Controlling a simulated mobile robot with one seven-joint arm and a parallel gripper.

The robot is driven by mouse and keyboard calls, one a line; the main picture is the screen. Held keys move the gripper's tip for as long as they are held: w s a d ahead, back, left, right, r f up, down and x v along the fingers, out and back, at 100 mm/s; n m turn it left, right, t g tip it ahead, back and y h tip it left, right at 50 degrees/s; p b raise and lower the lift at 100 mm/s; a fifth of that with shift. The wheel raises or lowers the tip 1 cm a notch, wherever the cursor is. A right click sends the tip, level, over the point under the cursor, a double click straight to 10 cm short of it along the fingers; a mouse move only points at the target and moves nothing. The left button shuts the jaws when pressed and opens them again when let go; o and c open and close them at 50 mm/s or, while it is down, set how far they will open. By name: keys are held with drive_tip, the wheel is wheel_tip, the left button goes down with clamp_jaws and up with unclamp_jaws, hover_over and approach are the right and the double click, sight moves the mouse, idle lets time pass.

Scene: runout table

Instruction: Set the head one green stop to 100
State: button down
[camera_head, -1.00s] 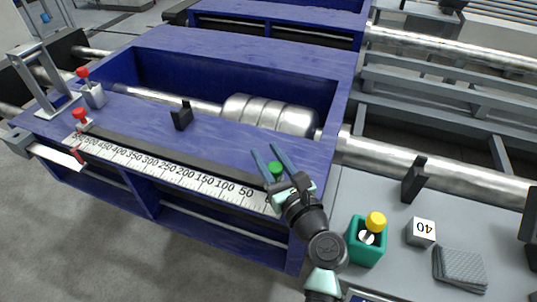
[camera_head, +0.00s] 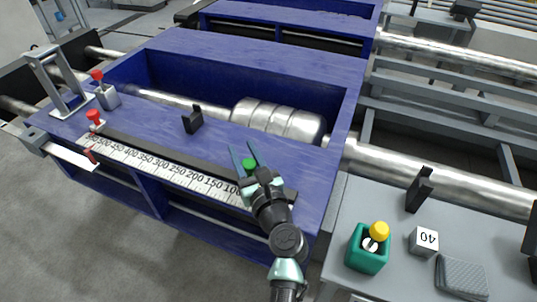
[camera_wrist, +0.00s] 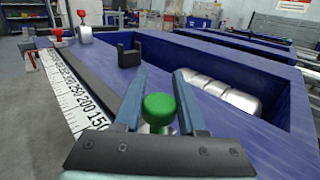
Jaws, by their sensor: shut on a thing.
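The green stop (camera_head: 249,162) has a round green knob and sits at the right part of the dark rail (camera_head: 160,148). My gripper (camera_head: 244,153) is shut on it, with one finger on either side. The knob also shows between the fingers in the wrist view (camera_wrist: 159,108). The white scale (camera_head: 190,178) runs along the rail, its numbers falling to the right. The 100 mark shows just left of my gripper; the marks below it are hidden by the gripper. The stop's exact reading cannot be told.
A red-knobbed stop (camera_head: 94,117) stands at the rail's far left end, and another red knob (camera_head: 97,76) rises from a grey holder. A black bracket (camera_head: 192,121) stands behind the rail.

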drive_tip(key=shift+w+a, duration=0.2)
drive_tip(key=shift+a, duration=0.4)
drive_tip(key=shift+w+a, duration=0.2)
drive_tip(key=shift+a, duration=0.4)
drive_tip(key=shift+c, duration=2.4)
unclamp_jaws()
drive_tip(key=shift+s+d, duration=0.1)
drive_tip(key=p+v, duration=0.1)
drive_tip(key=v, duration=1.1)
drive_tip(key=shift+s, duration=0.35)
drive_tip(key=shift+d, duration=0.1)
